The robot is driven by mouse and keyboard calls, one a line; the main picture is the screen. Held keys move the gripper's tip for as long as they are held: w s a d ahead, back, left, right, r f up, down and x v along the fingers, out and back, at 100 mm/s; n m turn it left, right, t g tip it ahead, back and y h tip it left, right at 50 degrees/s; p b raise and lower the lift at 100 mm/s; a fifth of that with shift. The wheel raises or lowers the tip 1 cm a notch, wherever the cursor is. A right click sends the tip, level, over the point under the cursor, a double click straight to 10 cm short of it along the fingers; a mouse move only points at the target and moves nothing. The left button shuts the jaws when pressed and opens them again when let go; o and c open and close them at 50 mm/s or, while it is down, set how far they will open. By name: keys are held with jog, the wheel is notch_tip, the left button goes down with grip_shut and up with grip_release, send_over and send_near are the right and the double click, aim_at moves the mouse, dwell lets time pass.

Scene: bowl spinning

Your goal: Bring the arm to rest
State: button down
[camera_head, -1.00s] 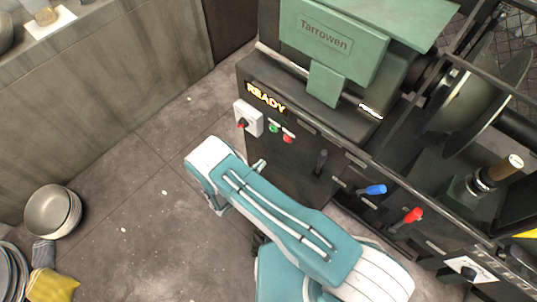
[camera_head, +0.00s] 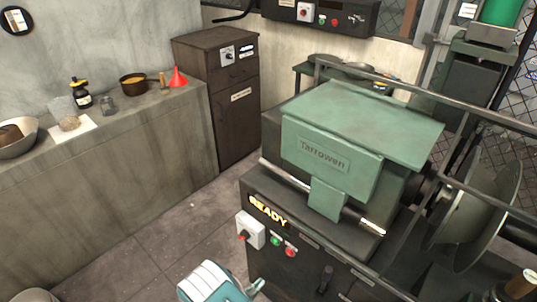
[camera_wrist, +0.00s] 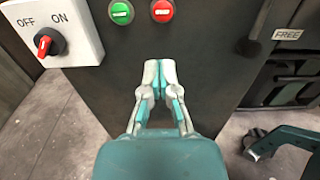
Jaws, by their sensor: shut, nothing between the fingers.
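My gripper (camera_wrist: 158,76) shows in the wrist view with its two grey and teal fingers together at the tips and nothing between them. It is in front of the dark machine front, below the green button (camera_wrist: 121,12) and red button (camera_wrist: 162,11). I cannot tell the exact gap to the panel. In the head view only the top of my white and teal arm (camera_head: 208,282) shows at the bottom edge; my gripper is not visible there.
The green-topped Tarrowen machine (camera_head: 345,140) has a lit READY sign (camera_head: 268,211) and an ON/OFF switch (camera_head: 250,230). Its round metal disc (camera_head: 490,215) is at the right. A concrete counter (camera_head: 110,150) stands left, with a red funnel (camera_head: 178,78) and a bowl (camera_head: 15,140). Floor between is clear.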

jog(key=w+d+r+m+g, duration=0.1)
jog(key=d+r+m+g, duration=0.35)
jog(key=r, duration=0.55)
jog(key=w+d+r+m+g, duration=0.1)
jog(key=d+r+m+g, duration=0.4)
jog(key=r, duration=0.4)
jog(key=d+r+m+g, duration=0.3)
jog(key=r+m, duration=0.3)
jog(key=r, duration=0.4)
jog(key=s+d+r+m+t+y, duration=0.2)
jog(key=s+d+r+m+y, duration=0.2)
jog(key=s+r, duration=0.5)
jog(key=s+d+r+m+t+y, duration=0.2)
jog(key=s+d+r+m+y, duration=0.2)
jog(key=s+r+m+y, duration=0.3)
jog(key=shift+s+d+r+m, duration=0.35)
jog(key=shift+s+r+m, duration=0.6)
jog(key=shift+s+r, duration=0.9)
jog(key=shift+w+r, duration=0.15)
jog(key=shift+w, duration=0.1)
dwell(1.2)
